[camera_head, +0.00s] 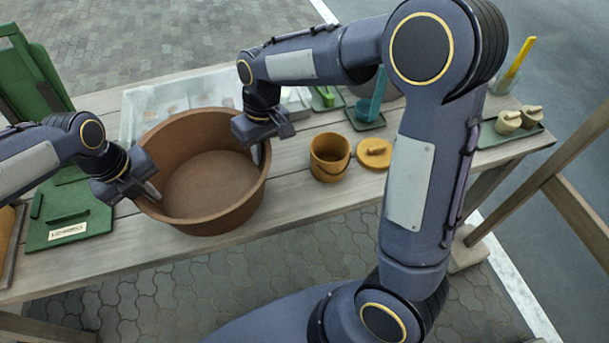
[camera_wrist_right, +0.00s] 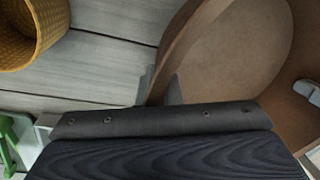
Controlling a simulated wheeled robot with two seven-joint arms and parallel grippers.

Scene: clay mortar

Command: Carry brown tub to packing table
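The brown tub (camera_head: 205,222) is wide, round, upright and empty, at the front edge of a slatted wooden table (camera_head: 330,200). I cannot tell whether it rests on the boards or is just above them. My left gripper (camera_head: 148,191) is at its left rim, with one finger showing inside the wall. My right gripper (camera_head: 260,150) is at its right rim. In the right wrist view the tub wall (camera_wrist_right: 190,40) runs between the right fingertips (camera_wrist_right: 160,88), which are close against it. I cannot tell which table is the packing table.
A yellow-brown pot (camera_head: 329,160) and its lid (camera_head: 374,153) stand right of the tub. A pale tray (camera_head: 135,115) is behind it, and a green board (camera_head: 65,225) is to the left. Small pots on a tray (camera_head: 515,133) stand far right. Wooden posts (camera_head: 540,185) rise at the right.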

